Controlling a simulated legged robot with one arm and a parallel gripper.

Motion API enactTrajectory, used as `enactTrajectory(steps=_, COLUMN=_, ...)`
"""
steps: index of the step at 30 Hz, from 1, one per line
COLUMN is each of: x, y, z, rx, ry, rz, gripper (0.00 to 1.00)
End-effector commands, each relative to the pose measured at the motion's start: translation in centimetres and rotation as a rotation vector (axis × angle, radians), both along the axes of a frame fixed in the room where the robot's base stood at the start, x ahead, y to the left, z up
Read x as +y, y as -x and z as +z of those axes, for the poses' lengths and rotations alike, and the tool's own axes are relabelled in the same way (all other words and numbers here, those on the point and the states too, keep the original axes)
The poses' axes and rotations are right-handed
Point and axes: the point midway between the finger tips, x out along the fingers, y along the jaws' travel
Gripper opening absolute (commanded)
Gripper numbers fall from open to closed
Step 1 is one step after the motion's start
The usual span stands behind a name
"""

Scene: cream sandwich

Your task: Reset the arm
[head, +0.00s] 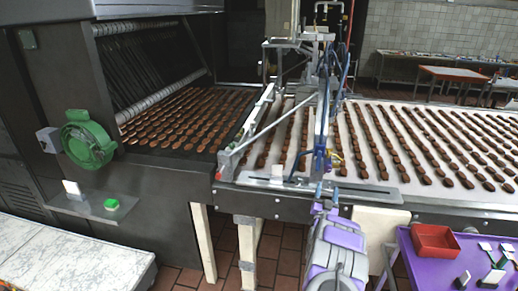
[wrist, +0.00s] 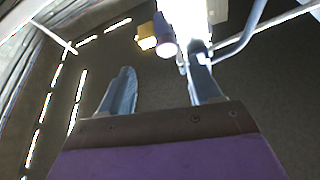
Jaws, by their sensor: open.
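My arm rises from the bottom centre of the head view, grey and purple, in front of the conveyor. My gripper (wrist: 162,66) shows in the wrist view as two blue-grey fingers standing well apart. Nothing is between them. The wrist view looks up toward a dark ceiling with rows of bright lights.
A conveyor (head: 365,194) carries rows of brown biscuits. A dark machine with a green round part (head: 88,139) stands left. A purple table (head: 425,268) with a red tray (head: 435,241) is at the lower right. A white-topped surface (head: 70,262) is at the lower left.

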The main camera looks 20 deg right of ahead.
Motion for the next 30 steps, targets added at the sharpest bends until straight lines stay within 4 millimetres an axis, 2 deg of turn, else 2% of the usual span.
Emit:
enactTrajectory(steps=5, x=0.6, y=-0.6, z=0.4, rx=0.016, ry=-0.016, rz=0.013, gripper=0.63)
enactTrajectory(steps=8, x=1.9, y=-1.9, z=1.1, rx=0.058, ry=-0.058, rz=0.041, gripper=0.63)
enactTrajectory(steps=11, x=4.0, y=-3.5, z=2.3, rx=0.131, ry=-0.121, rz=0.088, gripper=0.63)
enactTrajectory(steps=15, x=8.3, y=-5.2, z=3.7, rx=0.259, ry=-0.206, rz=0.169, gripper=0.63)
enactTrajectory(steps=20, x=13.7, y=-5.6, z=5.2, rx=0.415, ry=-0.284, rz=0.26, gripper=0.63)
enactTrajectory(steps=26, x=20.7, y=-3.8, z=7.1, rx=0.624, ry=-0.347, rz=0.373, gripper=0.63)
enactTrajectory(steps=30, x=25.3, y=-0.9, z=7.9, rx=0.781, ry=-0.38, rz=0.443, gripper=0.63)
